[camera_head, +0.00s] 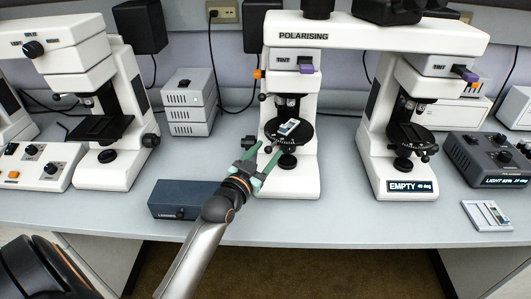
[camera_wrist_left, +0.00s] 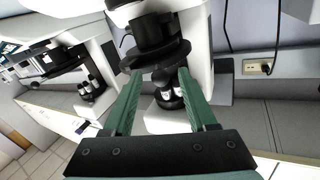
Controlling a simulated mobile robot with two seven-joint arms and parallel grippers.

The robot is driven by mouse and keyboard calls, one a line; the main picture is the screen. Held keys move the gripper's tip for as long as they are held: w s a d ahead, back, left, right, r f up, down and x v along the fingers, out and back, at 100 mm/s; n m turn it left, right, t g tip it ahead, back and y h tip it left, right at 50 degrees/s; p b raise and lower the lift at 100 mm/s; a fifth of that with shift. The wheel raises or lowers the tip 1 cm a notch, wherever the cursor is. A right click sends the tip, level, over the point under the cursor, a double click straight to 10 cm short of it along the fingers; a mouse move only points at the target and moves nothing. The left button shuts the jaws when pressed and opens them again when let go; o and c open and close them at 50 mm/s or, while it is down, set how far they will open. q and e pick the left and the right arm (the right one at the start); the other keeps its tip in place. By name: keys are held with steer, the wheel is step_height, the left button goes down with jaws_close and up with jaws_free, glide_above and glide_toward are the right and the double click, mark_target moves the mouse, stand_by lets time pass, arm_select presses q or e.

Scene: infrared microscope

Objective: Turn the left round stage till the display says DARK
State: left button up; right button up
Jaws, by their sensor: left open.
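The left round stage (camera_head: 301,137) is a black disc on the white microscope marked POLARISING, with a small slide (camera_head: 289,127) on it. My left gripper (camera_head: 268,149) is open, with its green fingers pointing at the front left of this stage. In the left wrist view the black stage (camera_wrist_left: 158,58) shows beyond and between the parted fingertips (camera_wrist_left: 159,72); I cannot tell whether they touch its rim. A display (camera_head: 411,187) on the right microscope's base reads EMPTY and a degree figure, seemingly 45. No display reading DARK is visible. My right gripper is not in view.
A second round stage (camera_head: 411,137) stands under the right half of the bridged microscope. A dark blue box (camera_head: 172,202) lies left of my forearm. A dark control box (camera_head: 488,160) and a slide tray (camera_head: 486,216) are at the right.

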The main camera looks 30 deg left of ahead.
arm_select(q)
jaws_close()
stand_by(1.3)
